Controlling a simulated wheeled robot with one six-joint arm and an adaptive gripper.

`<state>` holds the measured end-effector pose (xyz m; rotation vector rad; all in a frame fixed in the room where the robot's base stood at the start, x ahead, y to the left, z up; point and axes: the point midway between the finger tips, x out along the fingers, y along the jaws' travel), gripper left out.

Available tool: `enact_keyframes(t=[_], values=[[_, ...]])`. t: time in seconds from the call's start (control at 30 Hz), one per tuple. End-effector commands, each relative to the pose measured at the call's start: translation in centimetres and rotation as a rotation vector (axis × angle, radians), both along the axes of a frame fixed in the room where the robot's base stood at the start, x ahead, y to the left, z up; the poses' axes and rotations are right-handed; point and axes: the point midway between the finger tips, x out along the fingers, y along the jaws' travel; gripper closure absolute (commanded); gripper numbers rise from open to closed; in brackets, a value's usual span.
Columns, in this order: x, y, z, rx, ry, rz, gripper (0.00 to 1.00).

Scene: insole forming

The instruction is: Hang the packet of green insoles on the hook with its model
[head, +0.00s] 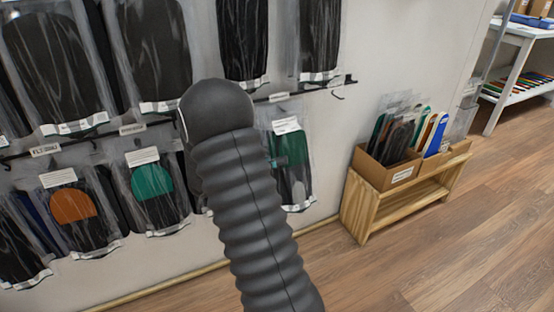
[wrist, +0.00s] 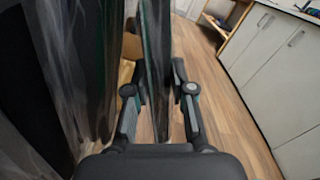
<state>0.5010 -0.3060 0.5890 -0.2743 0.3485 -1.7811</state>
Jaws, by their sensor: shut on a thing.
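A clear packet with a green patch over dark insoles (head: 296,172) shows just right of my arm in the head view, upright, with a white label at its top. In the wrist view my gripper (wrist: 158,100) is shut on a thin packet (wrist: 155,60) seen edge-on between its two fingers. In the head view my arm hides most of the gripper and the packet's left side. Another green packet (head: 152,182) hangs left of my arm. A bare hook end (head: 339,95) shows at the right end of the rail, up and right of the held packet. I cannot tell whether the held packet touches a hook.
Packets of dark insoles (head: 243,40) hang above, and an orange-patched packet (head: 72,205) hangs at left. Small model tags (head: 278,97) sit along the rail. A wooden bench (head: 365,205) with a cardboard box (head: 388,168) stands right. The floor (head: 450,240) there is clear.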

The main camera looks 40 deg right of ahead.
Motion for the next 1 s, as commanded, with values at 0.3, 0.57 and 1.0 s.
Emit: enact_keyframes(t=[0.3, 0.57, 1.0], values=[[0.0, 0.0, 0.0, 0.0, 0.0, 0.0, 0.48], [0.0, 0.2, 0.0, 0.0, 0.0, 0.001, 0.48], [1.8, 6.9, 0.0, 0.0, 0.0, 0.005, 0.48]])
